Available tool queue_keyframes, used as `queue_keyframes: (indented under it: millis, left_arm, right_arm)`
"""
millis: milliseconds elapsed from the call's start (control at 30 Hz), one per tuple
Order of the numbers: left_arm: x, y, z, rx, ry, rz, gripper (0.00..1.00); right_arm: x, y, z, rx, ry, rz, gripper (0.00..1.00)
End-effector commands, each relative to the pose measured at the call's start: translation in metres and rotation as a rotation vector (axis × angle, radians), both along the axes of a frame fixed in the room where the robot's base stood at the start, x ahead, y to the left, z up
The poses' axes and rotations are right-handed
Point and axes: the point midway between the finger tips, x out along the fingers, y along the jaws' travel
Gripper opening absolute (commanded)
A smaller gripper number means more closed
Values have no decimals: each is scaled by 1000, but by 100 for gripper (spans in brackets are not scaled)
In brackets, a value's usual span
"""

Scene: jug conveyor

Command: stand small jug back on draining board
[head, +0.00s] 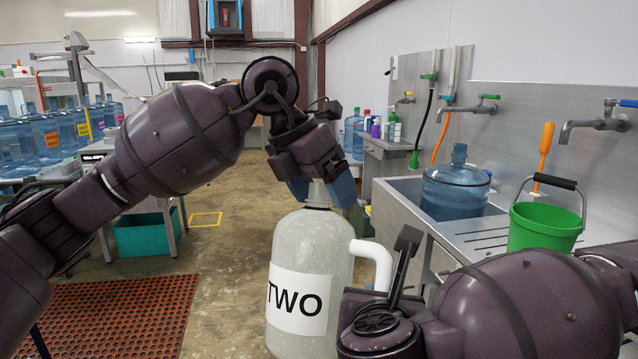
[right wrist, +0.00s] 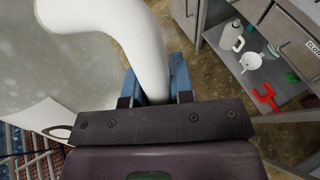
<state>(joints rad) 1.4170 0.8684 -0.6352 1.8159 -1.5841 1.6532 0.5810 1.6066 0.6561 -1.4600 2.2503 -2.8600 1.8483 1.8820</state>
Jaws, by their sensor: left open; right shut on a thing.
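A translucent whitish jug marked "TWO" (head: 307,255) is upright in front of me, over the floor and left of the sink unit. Its base is cut off by the frame. My right gripper (right wrist: 156,88) is shut on the jug's white handle (right wrist: 138,40); in the head view my own arm hides this grip. My left gripper (head: 322,192) is open at the top of the jug, with its blue fingers on either side of the neck. I cannot tell whether they touch it. The ridged steel draining board (head: 478,238) is to the right of the sink.
A green bucket (head: 543,226) stands on the draining board. A big blue water bottle (head: 455,188) stands in the sink. In the right wrist view, a shelf under a counter holds a white container (right wrist: 232,38) and a red item (right wrist: 264,97). A red mat (head: 125,315) lies on the floor.

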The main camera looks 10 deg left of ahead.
Motion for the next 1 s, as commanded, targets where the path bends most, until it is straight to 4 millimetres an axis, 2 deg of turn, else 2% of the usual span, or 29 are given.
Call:
queue_keyframes:
  millis: [100,133,600,700,733,900,1000]
  left_arm:
    - [0,0,0,0,0,0,81]
    - [0,0,0,0,0,0,78]
    - [-1,-1,0,0,2,-3,6]
    - [-1,-1,-1,1,3,-5,5]
    - [-1,-1,-1,1,3,-5,5]
    - [-1,-1,0,0,2,-3,5]
    - [0,0,0,0,1,-1,5]
  right_arm:
    - [0,0,0,1,-1,0,0]
    - [0,0,0,1,-1,0,0]
    - [1,0,1,2,-3,0,0]
    - [1,0,2,3,-4,0,0]
    - [1,1,2,3,-5,0,27]
    - [1,0,1,2,-3,0,52]
    - [0,0,1,1,-2,0,52]
